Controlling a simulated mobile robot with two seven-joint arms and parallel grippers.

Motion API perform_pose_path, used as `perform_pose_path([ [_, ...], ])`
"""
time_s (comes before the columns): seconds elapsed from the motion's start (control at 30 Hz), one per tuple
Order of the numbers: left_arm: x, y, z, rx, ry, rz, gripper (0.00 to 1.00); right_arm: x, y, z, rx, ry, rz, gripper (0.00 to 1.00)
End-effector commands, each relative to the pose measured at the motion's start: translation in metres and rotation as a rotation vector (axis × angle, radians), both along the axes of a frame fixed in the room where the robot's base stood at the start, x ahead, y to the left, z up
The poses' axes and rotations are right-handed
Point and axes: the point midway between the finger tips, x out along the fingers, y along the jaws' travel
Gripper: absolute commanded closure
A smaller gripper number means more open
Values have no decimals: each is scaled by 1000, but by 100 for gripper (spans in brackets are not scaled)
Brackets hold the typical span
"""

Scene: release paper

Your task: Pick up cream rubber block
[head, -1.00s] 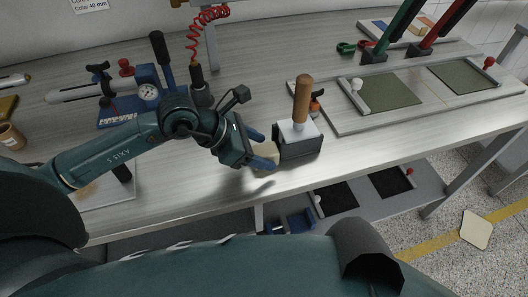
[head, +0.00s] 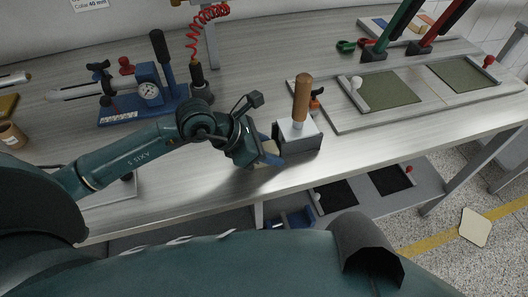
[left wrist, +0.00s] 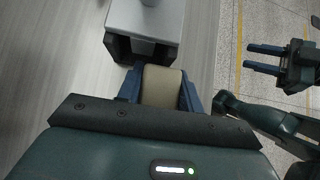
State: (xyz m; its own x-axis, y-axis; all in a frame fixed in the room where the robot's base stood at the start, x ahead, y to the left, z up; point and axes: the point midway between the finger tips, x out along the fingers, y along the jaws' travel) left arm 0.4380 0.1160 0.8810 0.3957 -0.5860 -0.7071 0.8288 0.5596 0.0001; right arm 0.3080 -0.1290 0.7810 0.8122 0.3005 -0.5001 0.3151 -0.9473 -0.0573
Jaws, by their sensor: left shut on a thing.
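The cream rubber block (left wrist: 161,88) is between the two blue fingers of my left gripper (head: 268,154) in the left wrist view. The gripper is shut on it. In the head view the fingers and wrist hide most of the block. The gripper is over the front part of the bench, just left of a dark block-shaped stand with a grey top. I cannot tell whether the block touches the bench. My right gripper (left wrist: 250,57) shows at the right of the left wrist view, its blue fingers apart and nothing between them.
The dark stand (head: 299,143) carries a wooden-handled tool (head: 302,98) close to the right of my left gripper. A blue press with a gauge (head: 149,92) is behind the arm. A framed board (head: 440,97) lies at right. Bare bench lies in front of the stand.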

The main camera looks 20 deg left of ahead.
Motion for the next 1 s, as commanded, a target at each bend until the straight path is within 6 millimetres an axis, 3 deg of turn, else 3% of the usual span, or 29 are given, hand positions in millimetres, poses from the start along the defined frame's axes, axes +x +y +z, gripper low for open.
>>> perform_pose_path([
  [0.1,0,0,0,0,-1,1,88,0,0,0,0,0,0,64],
  [0.37,0,0,4,-1,-2,0,88,0,0,0,0,0,0,64],
  [0.8,1,0,82,-1,-6,-1,88,0,0,-3,6,0,-1,64],
  [1.0,0,0,99,0,-2,0,88,0,0,-2,8,0,-1,64],
])
